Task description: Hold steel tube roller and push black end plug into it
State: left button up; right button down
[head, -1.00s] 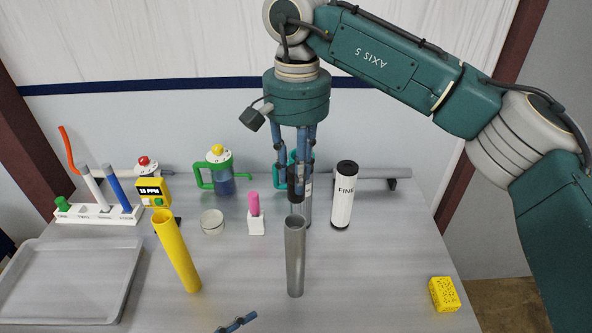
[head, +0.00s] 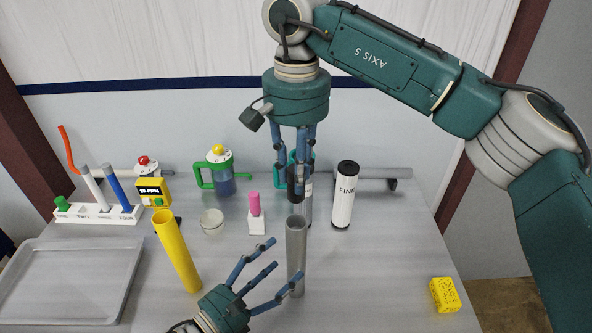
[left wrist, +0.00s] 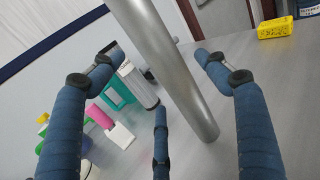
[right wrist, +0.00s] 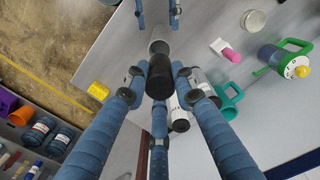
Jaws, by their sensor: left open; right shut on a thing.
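The steel tube roller (head: 296,245) stands upright on the table, its open end up. It also crosses the left wrist view (left wrist: 165,65), between my left fingers. My left gripper (head: 280,262) is open beside the tube, its fingers reaching toward it from the lower left; I cannot tell whether any finger touches. My right gripper (head: 297,178) points down above the tube and is shut on the black end plug (right wrist: 159,80). In the right wrist view the plug is seen end-on with the tube (right wrist: 157,34) beyond it. The plug is above the tube's top, apart from it.
A yellow tube (head: 177,252) stands left of the steel tube. Behind are a white FINE cylinder (head: 344,195), a pink piece in a white block (head: 256,222), a round pale tin (head: 212,221) and a green-handled jug (head: 222,175). A yellow sponge (head: 445,294) lies right; an empty tray (head: 70,285) left.

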pick_arm(q)
jog(key=shift+x, duration=2.75)
jog(key=shift+c, duration=0.3)
grip_shut()
jog(key=shift+o, duration=0.3)
grip_release()
grip_shut()
jog(key=shift+f, duration=0.1)
